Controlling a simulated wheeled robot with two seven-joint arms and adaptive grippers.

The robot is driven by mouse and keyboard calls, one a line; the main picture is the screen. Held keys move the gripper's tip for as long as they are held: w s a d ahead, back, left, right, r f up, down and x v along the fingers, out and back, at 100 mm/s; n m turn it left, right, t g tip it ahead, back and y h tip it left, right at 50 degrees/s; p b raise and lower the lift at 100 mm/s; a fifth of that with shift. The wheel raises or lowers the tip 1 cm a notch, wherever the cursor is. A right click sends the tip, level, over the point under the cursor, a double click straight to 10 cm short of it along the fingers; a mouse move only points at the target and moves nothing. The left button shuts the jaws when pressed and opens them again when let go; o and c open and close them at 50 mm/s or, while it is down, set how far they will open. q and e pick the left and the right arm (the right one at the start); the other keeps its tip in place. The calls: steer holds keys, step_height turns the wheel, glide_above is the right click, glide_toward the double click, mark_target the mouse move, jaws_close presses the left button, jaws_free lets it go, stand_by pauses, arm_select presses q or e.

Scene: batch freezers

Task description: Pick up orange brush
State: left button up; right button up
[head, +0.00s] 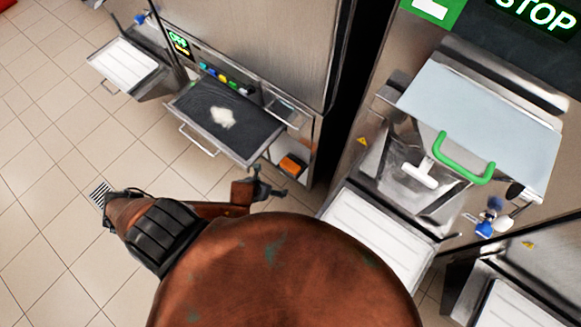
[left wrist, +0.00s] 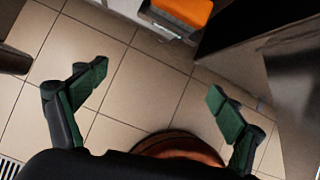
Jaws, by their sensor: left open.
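The orange brush (head: 292,164) lies in a small open white compartment low on the freezer front, below the dark tray. It also shows at the top edge of the left wrist view (left wrist: 186,10), partly cut off. My left gripper (head: 274,187) is just below and left of the brush in the head view, apart from it. In the left wrist view its green-padded fingers (left wrist: 155,88) are spread wide with only floor tiles between them. My right gripper is not in view.
A dark tray (head: 250,148) with a white smear juts out above and left of the compartment. A white tray (head: 125,66) stands farther left. At right is another freezer with a green handle (head: 462,173) and a white tray (head: 380,240). Tiled floor (head: 60,190) is clear at left.

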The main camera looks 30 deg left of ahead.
arm_select(q)
steer(key=m, duration=0.2)
steer(key=b, duration=0.2)
glide_toward(290, 165)
steer(key=f, duration=0.4)
steer(key=shift+w+f, duration=0.35)
steer(key=shift+w, duration=0.8)
steer(key=b+x, duration=0.2)
steer(key=x, duration=0.3)
steer(key=shift+w+d, duration=0.1)
steer(key=shift+r+m, duration=0.1)
steer(key=shift+m, duration=0.2)
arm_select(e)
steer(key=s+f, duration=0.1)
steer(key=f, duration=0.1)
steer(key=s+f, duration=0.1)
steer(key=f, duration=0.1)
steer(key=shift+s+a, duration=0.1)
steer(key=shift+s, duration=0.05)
arm_select(q)
steer(key=shift+c, duration=0.2)
